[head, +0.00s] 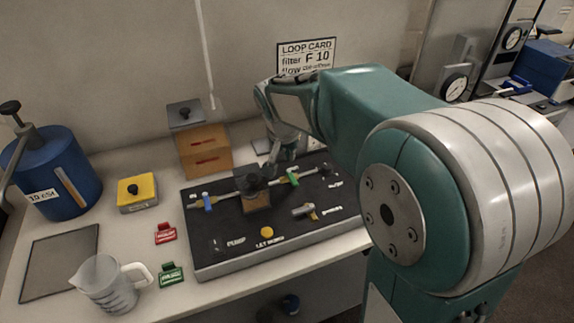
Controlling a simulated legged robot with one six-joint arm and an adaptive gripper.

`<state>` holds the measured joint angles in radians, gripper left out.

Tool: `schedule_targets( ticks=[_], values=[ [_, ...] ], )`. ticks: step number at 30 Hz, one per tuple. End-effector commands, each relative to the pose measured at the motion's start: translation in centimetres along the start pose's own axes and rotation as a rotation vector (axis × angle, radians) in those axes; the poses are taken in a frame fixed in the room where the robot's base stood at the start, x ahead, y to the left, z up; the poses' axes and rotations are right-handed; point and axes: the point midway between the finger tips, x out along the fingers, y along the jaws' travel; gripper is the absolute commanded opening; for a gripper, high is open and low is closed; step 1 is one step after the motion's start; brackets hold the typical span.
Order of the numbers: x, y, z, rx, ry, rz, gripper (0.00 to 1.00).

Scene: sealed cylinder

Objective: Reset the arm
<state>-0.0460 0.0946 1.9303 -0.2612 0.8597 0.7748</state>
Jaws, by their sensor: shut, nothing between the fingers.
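My arm comes in from the right and reaches over the bench, its teal and white links filling the right half of the head view. My gripper (283,163) hangs down at the back edge of the dark panel board (228,240). It is small and dark here, partly hidden by its own wrist, and shut with nothing held. It is to the right of the block with a black knob (254,192) on the board. I cannot tell whether it touches the board.
A loop card (305,58) is on the wall behind. A grey mat (55,265) lies front left.

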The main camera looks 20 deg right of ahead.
Motion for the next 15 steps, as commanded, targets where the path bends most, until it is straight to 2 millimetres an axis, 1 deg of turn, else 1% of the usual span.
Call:
schedule_targets(
  ticks=[5,15],
  values=[
    [-0.35,0.57,-0.5,0.005,-0.001,-0.003,0.0],
    [-0.5,-0.23,0.0,0.001,0.003,0.003,0.0]
  ],
)
